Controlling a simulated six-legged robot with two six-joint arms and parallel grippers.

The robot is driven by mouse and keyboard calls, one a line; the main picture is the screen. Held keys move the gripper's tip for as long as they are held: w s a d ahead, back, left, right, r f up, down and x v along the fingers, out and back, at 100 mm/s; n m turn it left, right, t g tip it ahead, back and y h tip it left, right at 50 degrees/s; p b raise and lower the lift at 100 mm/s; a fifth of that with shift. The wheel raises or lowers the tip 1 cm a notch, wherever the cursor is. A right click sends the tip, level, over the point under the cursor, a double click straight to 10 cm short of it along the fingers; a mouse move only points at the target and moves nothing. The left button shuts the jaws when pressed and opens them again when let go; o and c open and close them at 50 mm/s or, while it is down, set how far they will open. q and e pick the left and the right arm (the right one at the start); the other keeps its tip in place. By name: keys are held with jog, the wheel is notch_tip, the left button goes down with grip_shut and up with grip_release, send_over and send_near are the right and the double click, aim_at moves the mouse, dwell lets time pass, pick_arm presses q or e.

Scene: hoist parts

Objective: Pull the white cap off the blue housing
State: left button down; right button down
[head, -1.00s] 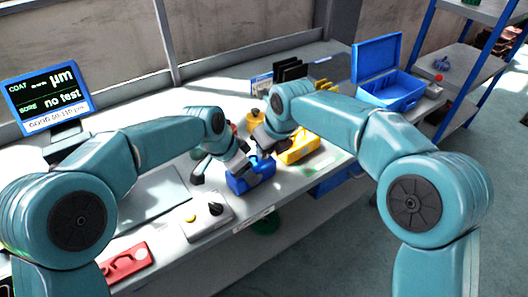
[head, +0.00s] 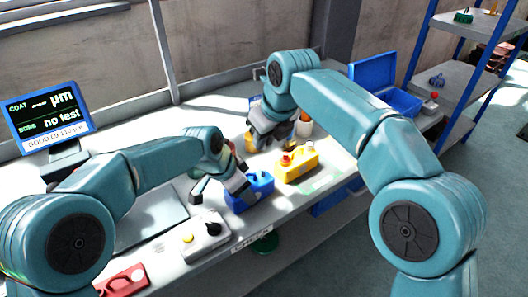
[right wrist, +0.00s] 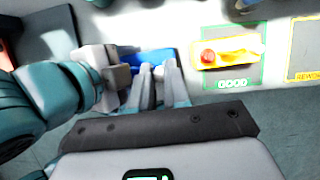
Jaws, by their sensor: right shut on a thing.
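The blue housing (head: 252,192) sits on the bench near its front edge; it also shows in the right wrist view (right wrist: 158,58), partly behind the fingers. My left gripper (head: 238,185) is at its left end, its light jaws on either side of the blue in the right wrist view (right wrist: 108,66). My right gripper (head: 266,134) is raised above and behind the housing, apart from it in the head view. Its fingers (right wrist: 158,72) are close together, shut on a small pale thing that I take for the white cap; the fingers mostly hide it.
A yellow housing with a red button (head: 297,165) stands right of the blue one. A yellow bottle (head: 250,146) and a white bottle (head: 304,126) stand near my right gripper. A grey control box (head: 204,236) lies front left. An open blue case (head: 385,98) is at the back right.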

pick_arm(q)
jog(key=shift+f, duration=0.25)
jog(key=shift+c, duration=1.2)
grip_release()
jog(key=shift+o, duration=0.6)
jog(key=shift+w, duration=0.1)
jog(key=shift+r, duration=0.15)
jog(key=v, duration=1.2)
jog(key=shift+w, duration=0.15)
